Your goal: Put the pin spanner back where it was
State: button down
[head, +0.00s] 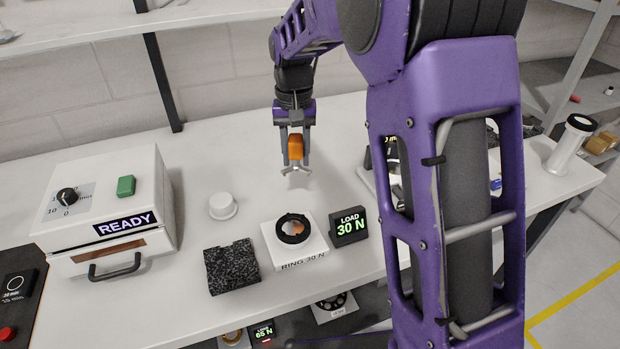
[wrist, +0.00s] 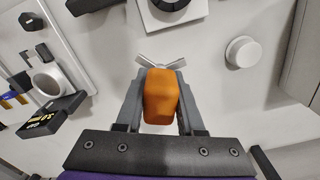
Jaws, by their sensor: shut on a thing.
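The pin spanner has an orange handle (head: 295,147) and a pale metal forked end (head: 296,169). My gripper (head: 295,155) is shut on the handle and holds the spanner upright, fork down, above the white bench behind the ring fixture. In the wrist view the orange handle (wrist: 161,95) sits between both fingers, with the fork's two prongs (wrist: 160,63) spread beyond it. The ring fixture (head: 282,246), marked RING 30 N, holds a black ring (head: 293,229) around a coppery disc. A display (head: 349,227) beside it reads LOAD 30 N.
A white cap (head: 222,207) and a speckled black block (head: 231,267) stand left of the fixture. A white box (head: 107,205) reading READY is farther left. My arm partly hides a light tray (head: 371,181) at right; the wrist view also shows a tray (wrist: 75,45) with a round part.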

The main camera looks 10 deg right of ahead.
jog(key=w+d+f+n, duration=0.1)
jog(key=w+d+n, duration=0.3)
jog(key=w, duration=0.4)
jog(key=f, duration=0.9)
jog(key=shift+w+a+f+b, duration=0.25)
jog(key=shift+w+f+b, duration=0.05)
jog(key=shift+f+b, duration=0.1)
jog(key=shift+f, duration=0.15)
jog(key=c, duration=0.5)
grip_release()
notch_tip(320, 180, up, 12)
jog(key=shift+r+p, duration=0.15)
jog(key=shift+p, duration=0.25)
